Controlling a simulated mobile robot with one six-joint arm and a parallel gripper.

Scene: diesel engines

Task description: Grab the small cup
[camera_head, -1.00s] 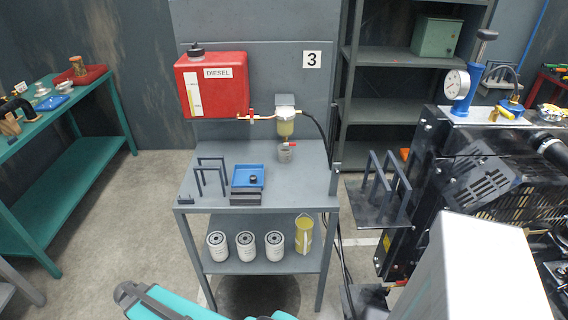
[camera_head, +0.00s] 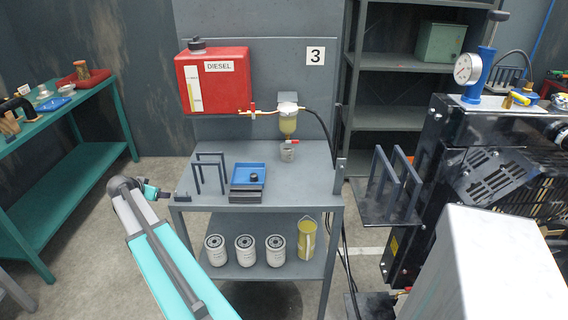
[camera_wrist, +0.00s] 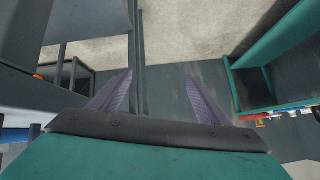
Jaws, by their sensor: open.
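The small cup (camera_head: 287,154) is grey and stands upright on the grey table top (camera_head: 215,196), below the fuel filter (camera_head: 288,122) at the back right. A bit of red shows at the filter's lower end, just above the cup. My gripper (camera_wrist: 156,100) is open and empty in the wrist view, its two fingers spread apart. The cup does not show in the wrist view. In the head view my arm reaches up from the bottom left to the table's left side; the fingers cannot be made out there.
A blue tray (camera_head: 248,174) and a dark bracket (camera_head: 210,172) stand on the table left of the cup. A red diesel tank (camera_head: 214,84) hangs behind. White filters (camera_head: 245,250) and a yellowish jug (camera_head: 306,238) stand on the lower shelf. A black engine (camera_head: 480,160) is at right.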

